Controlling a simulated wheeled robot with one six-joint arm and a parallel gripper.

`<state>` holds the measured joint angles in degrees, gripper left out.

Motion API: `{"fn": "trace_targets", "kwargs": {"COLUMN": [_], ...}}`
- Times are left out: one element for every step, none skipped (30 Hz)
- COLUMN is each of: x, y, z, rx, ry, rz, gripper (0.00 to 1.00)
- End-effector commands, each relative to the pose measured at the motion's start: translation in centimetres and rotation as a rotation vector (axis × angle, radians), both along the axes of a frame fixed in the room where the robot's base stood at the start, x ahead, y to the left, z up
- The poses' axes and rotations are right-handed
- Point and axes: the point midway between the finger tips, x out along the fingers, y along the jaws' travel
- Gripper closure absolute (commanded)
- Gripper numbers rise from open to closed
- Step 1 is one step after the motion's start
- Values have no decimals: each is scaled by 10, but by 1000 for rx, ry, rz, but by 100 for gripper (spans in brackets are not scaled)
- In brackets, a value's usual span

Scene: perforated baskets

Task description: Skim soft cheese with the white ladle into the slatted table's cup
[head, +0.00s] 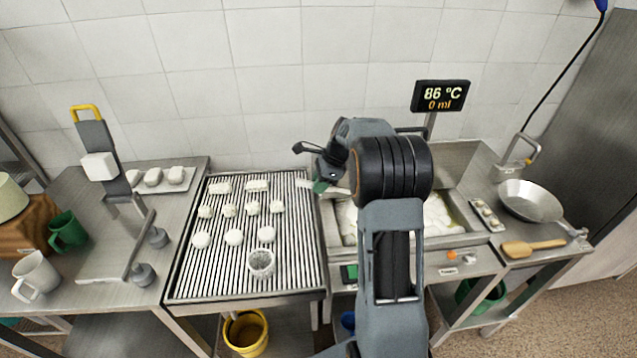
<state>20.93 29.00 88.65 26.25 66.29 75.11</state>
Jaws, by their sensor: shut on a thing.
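The slatted table (178,283) stands left of centre with a white, perforated-looking cup (261,262) upright near its front edge. The soft cheese (438,214) is a white mass in a steel vat (462,196) to the right, partly hidden behind my arm. My gripper (321,176) is over the vat's left side, near the table's back right corner. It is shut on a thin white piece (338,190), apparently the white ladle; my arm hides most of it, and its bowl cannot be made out.
Several white cheeses (234,237) lie in rows on the slats behind the cup. A display (441,96) reading 86 °C and 0 ml stands behind the vat. A pan (530,199) and wooden paddle (533,248) lie at right. A yellow bucket (246,332) is below.

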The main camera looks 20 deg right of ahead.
Motion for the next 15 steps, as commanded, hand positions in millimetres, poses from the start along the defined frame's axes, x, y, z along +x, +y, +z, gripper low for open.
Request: {"fn": "trace_targets", "kwargs": {"x": [0,0,0,0,0,0,0,0,0,0,0,0,0,0,0], "y": [0,0,0,0,0,0,0,0,0,0,0,0,0,0,0], "z": [-8,-10,-14,-17,-20,-24,-27,-30,-34,-37,-41,-45,-48,-51,-56], "rx": [0,0,0,0,0,0,0,0,0,0,0,0,0,0,0], "ry": [0,0,0,0,0,1,0,1,1,1,1,1,1,1,1], "rz": [0,0,0,0,0,0,0,0,0,0,0,0,0,0,0], "gripper": [100,100,100,100,100,100,100,100,100,100,100,100,100,100,100]}}
